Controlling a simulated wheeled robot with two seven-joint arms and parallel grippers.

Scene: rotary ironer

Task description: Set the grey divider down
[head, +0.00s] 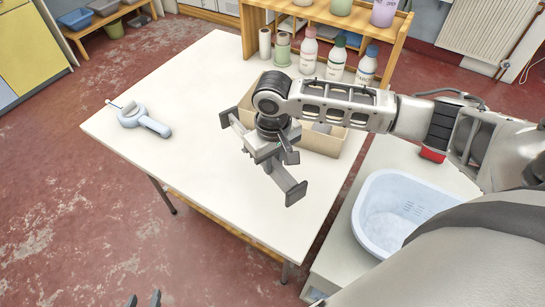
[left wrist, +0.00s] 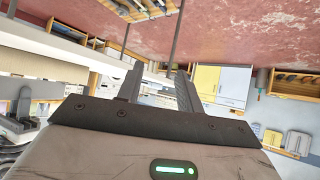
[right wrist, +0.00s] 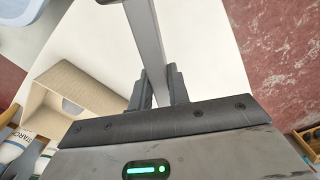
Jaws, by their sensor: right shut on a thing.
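The grey divider (head: 284,177) is a long grey bar with a crosspiece at each end, held above the white table (head: 215,75). It shows as a grey strip in the right wrist view (right wrist: 147,35). My right gripper (head: 266,154) is shut on the middle of it, and the arm hides part of it. A gap to the table seems to show, but its height is hard to tell. Of my left gripper (head: 143,299), only the fingertips show at the bottom of the head view. They are apart and empty, also in the left wrist view (left wrist: 158,80).
A beige open box (head: 322,143) stands on the table behind my right gripper. Several bottles (head: 308,52) stand along a wooden shelf (head: 398,30) at the back. A pale blue tape dispenser (head: 143,119) lies at the left. A white basin (head: 372,205) is at the right. The table's front left is clear.

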